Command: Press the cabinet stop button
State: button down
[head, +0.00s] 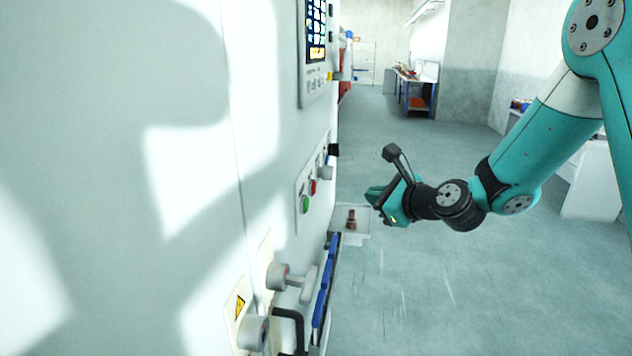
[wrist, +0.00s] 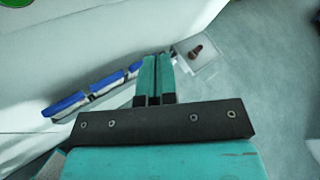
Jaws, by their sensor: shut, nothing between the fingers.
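The cabinet (head: 130,170) is a large white wall-like face filling the left of the head view. A small panel on it carries a red button (head: 312,187) and a green button (head: 305,204); the red one is likely the stop button, but its label is too small to read. A green button edge (wrist: 15,3) shows at the top left corner of the wrist view; the red button is not visible there. My gripper (head: 372,197) is in front of the panel, to its right and apart from it. In the wrist view its fingers (wrist: 154,60) are together, with nothing between them.
A lit screen (head: 316,30) is above the button panel. Grey handles (head: 290,280) and a blue-edged ledge (head: 325,285) stick out below it. A white tray (head: 355,236) holding a brown object (head: 351,218) is beyond my gripper.

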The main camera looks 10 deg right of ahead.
aim_at(313, 187)
jog(key=shift+w+d, duration=0.1)
jog(key=shift+d, duration=0.1)
jog(key=shift+a, duration=0.1)
jog(key=w+a+p, duration=0.3)
jog(key=a+p, duration=0.2)
jog(key=a, duration=0.3)
jog(key=shift+w+p, duration=0.2)
jog(key=shift+p, duration=0.1)
jog(key=shift+a+r, duration=0.1)
jog(key=shift+a, duration=0.1)
dwell(1.8)
jog(key=shift+w+a+p, duration=0.15)
jog(key=shift+a+p, duration=0.1)
jog(key=shift+p, duration=0.25)
